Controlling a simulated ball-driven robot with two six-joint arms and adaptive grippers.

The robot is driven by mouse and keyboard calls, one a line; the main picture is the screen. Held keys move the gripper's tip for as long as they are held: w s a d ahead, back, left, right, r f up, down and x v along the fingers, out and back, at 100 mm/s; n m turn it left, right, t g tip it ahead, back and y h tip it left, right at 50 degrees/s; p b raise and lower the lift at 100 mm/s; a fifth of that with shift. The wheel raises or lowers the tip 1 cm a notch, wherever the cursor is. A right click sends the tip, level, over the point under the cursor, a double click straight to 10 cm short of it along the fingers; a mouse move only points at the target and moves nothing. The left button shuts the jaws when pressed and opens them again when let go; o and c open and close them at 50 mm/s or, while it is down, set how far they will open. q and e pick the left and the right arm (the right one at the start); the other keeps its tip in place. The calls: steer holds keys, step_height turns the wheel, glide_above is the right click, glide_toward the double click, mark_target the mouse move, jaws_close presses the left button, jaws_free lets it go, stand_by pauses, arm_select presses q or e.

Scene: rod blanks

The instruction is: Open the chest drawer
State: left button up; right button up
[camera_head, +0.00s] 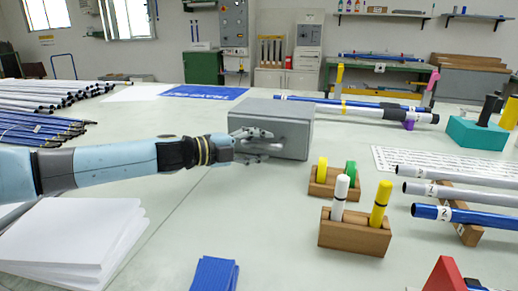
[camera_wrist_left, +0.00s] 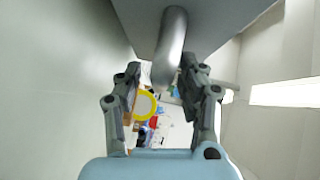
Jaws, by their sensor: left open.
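The grey chest (camera_head: 285,110) stands on the table in the middle of the head view. My left gripper (camera_head: 262,143) is at its front face, coming in from the left. The gripper hides part of the drawer front. In the left wrist view, the chest's grey face (camera_wrist_left: 215,22) fills the top, with a rounded metal handle bar (camera_wrist_left: 172,45) on it. My left gripper (camera_wrist_left: 163,78) is open, its fingers on either side of the handle bar's near end. I cannot tell whether they touch it. My right gripper is not in view.
Wooden blocks with markers (camera_head: 355,235) stand in front of the chest to the right. White sheets (camera_head: 72,240) lie at the front left. Rods (camera_head: 460,190) rest at the right, and a teal holder (camera_head: 477,134) stands behind them. Bare table lies in front of the chest.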

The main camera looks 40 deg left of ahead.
arm_select(q)
steer(key=shift+c, duration=0.9)
jaws_close()
